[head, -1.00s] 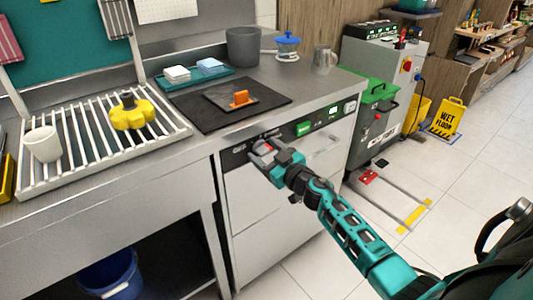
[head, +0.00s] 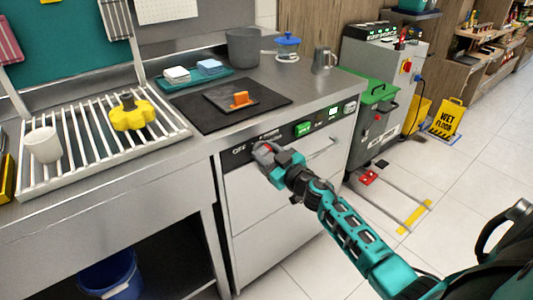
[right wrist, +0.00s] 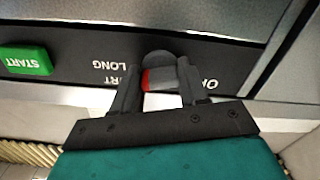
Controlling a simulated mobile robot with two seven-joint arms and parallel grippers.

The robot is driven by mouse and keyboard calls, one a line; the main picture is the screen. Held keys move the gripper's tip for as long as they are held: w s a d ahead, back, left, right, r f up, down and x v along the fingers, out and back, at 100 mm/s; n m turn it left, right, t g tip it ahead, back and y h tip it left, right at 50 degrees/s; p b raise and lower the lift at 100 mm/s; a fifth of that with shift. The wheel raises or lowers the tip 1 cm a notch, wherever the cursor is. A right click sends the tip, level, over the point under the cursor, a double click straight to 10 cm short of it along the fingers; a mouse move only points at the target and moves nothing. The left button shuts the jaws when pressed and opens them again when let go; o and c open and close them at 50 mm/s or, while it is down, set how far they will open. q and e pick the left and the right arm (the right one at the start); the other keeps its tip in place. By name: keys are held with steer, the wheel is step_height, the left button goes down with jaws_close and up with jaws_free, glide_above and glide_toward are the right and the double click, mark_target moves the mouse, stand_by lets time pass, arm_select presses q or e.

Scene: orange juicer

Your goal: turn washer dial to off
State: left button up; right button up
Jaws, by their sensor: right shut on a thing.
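The washer (head: 275,190) is a steel front-panel machine under the counter, with a black control strip along its top edge. Its grey dial with a red mark (right wrist: 160,72) sits on that strip, between the two fingers of my right gripper (right wrist: 160,88). The fingers are shut on the dial. In the head view my right gripper (head: 265,152) covers most of the dial. The OFF label (head: 239,150) is left of the gripper there. In the right wrist view the labels are upside down, with OFF right of the dial and LONG left. My left gripper is out of view.
A green START button (right wrist: 25,60) is on the same strip. The counter above holds a black mat (head: 225,104) with an orange-handled item, a grey bin (head: 243,47) and a drying rack (head: 60,180). A grey machine (head: 385,80) stands to the right.

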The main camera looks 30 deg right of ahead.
steer(key=n, duration=0.6)
steer(key=n+b, duration=0.1)
steer(key=n, duration=0.7)
steer(key=shift+b, duration=0.3)
steer(key=n+b, duration=0.1)
steer(key=n, duration=0.3)
steer(key=shift+n, duration=0.4)
steer(key=n, duration=0.3)
steer(key=shift+b, duration=0.3)
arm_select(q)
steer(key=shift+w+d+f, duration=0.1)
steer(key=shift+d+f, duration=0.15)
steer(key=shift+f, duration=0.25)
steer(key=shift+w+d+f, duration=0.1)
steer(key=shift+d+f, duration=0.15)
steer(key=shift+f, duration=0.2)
arm_select(e)
steer(key=shift+n, duration=0.9)
steer(key=shift+r, duration=0.1)
steer(key=o, duration=1)
